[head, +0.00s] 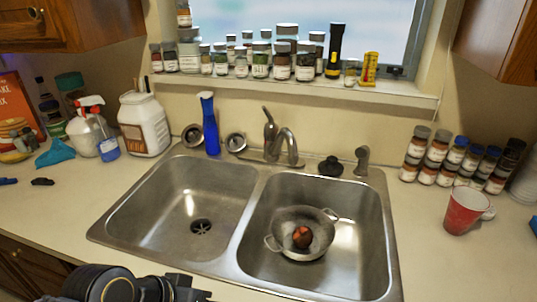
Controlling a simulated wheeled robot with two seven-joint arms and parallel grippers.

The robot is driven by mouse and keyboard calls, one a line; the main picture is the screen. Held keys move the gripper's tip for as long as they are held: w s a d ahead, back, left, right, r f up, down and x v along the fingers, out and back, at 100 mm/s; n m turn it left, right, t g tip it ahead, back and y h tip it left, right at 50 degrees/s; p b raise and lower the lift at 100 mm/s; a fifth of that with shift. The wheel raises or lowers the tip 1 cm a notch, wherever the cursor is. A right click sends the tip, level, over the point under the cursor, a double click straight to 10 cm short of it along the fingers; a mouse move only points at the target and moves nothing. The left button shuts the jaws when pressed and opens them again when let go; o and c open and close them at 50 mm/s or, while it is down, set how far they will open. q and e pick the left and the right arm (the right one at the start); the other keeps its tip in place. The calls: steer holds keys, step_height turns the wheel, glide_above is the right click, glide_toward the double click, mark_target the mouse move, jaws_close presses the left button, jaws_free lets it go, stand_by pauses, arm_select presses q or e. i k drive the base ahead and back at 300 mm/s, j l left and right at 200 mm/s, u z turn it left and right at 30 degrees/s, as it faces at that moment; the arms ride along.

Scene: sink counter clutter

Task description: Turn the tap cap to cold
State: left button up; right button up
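The metal tap (287,146) stands at the back rim of the double sink, near the divider between the two basins. Its cap with an upright lever (269,128) shows just left of the curved spout. My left gripper (188,291) is dark and sits at the bottom edge, in front of the left basin and far from the tap. Its fingers are partly cut off, so I cannot tell whether it is open. My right gripper is not in view.
A colander (314,221) sits in the right basin; the left basin (180,205) is empty.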

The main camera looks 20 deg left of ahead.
mark_target(271, 130)
steer(key=j+u, duration=0.4)
steer(key=j, duration=0.5)
steer(key=j+u, duration=0.2)
steer(key=j, duration=0.2)
steer(key=i+j+u, duration=0.25)
steer(key=j, duration=0.15)
steer(key=j+u, duration=0.2)
steer(key=j, duration=0.25)
steer(key=l, duration=0.25)
steer(key=i, duration=0.05)
